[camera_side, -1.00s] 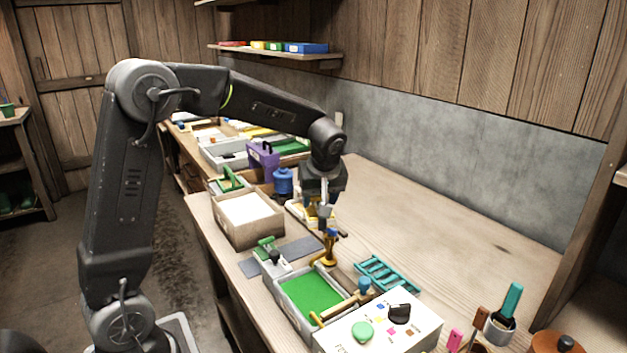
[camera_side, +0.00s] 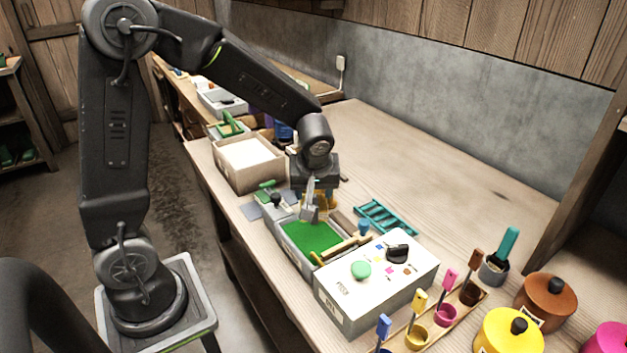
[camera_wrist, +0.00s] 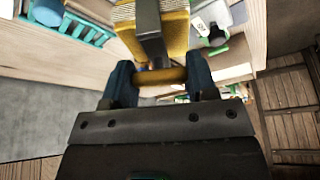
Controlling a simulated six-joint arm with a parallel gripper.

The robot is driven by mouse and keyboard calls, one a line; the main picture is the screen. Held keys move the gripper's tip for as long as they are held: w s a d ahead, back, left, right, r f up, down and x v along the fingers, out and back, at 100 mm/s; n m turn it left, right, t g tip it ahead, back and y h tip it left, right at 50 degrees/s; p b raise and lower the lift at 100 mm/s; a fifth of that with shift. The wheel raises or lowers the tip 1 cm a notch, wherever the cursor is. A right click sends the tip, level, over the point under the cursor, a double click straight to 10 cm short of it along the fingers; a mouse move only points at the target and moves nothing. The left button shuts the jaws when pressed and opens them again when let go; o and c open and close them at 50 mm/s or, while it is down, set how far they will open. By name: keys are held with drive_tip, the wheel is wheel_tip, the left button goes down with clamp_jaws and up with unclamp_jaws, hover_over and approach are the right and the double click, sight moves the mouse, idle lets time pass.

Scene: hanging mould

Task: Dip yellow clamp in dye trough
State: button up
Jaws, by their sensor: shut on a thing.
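The yellow clamp (camera_side: 329,203) shows partly behind my gripper (camera_side: 312,207) in the side view. In the wrist view, my gripper's dark blue fingers (camera_wrist: 162,82) are shut on a yellow bar of the clamp (camera_wrist: 163,76), and its wider yellow body lies beyond. The dye trough (camera_side: 292,249) is a grey open box with bright green dye, in the middle of the bench. My gripper and the clamp are at the trough's far end, over or just behind it. I cannot tell whether the clamp touches the dye; its lower end is hidden.
A white-topped box (camera_side: 378,270) stands close in front. A teal rack (camera_side: 386,217) lies to the right, a cardboard box (camera_side: 246,165) behind left. The bench at back right is clear.

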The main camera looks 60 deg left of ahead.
sight(314, 198)
drive_tip(key=shift+f, duration=5.45)
drive_tip(key=shift+r, duration=0.1)
drive_tip(key=shift+r, duration=3.35)
